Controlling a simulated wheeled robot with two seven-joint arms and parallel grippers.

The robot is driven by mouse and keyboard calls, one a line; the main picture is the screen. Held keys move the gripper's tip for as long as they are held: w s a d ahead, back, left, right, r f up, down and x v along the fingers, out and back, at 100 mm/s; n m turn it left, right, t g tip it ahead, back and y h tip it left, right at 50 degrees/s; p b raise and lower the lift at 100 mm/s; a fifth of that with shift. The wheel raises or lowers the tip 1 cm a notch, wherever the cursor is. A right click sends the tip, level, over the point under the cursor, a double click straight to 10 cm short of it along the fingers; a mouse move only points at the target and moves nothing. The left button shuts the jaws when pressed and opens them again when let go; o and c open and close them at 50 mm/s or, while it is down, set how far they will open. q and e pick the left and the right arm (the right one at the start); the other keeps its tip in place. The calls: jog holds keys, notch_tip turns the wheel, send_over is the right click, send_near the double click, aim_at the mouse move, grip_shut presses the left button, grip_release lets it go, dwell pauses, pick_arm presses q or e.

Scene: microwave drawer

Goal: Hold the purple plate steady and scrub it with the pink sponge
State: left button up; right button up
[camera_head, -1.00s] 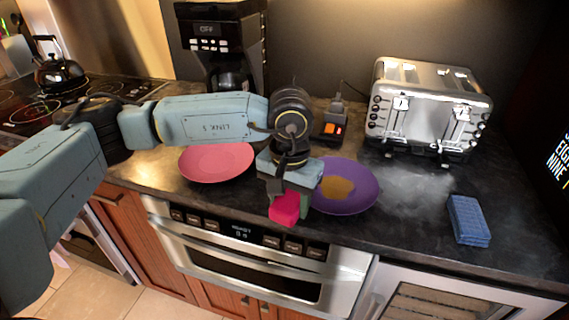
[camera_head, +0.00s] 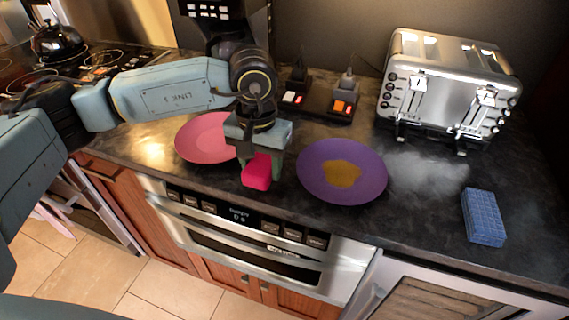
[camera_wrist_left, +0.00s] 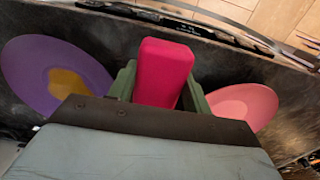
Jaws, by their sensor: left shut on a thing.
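The purple plate (camera_head: 318,178) lies on the dark counter with a brown-yellow stain (camera_head: 342,173) at its middle. My left gripper (camera_head: 257,165) is shut on the pink sponge (camera_head: 256,172), to the left of the purple plate and apart from it in the head view. In the left wrist view the sponge (camera_wrist_left: 163,72) sits between the two fingers, and the purple plate (camera_wrist_left: 50,60) with its stain is at the left. I cannot tell the sponge's exact height over the counter. My right gripper is not in view.
A pink plate (camera_head: 203,140) lies left of my gripper, partly hidden by it. A blue sponge (camera_head: 483,217) lies at the right. A toaster (camera_head: 450,85) and a power strip (camera_head: 318,101) stand behind. A pale smudge marks the counter right of the purple plate.

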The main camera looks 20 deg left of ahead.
pick_arm(q)
notch_tip(320, 180, up, 2)
send_over(309, 171)
jog(key=w+d+r, duration=0.2)
jog(key=d, duration=0.4)
jog(key=shift+w+d+r, duration=0.15)
jog(key=shift+w+d, duration=0.15)
jog(key=shift+w, duration=0.05)
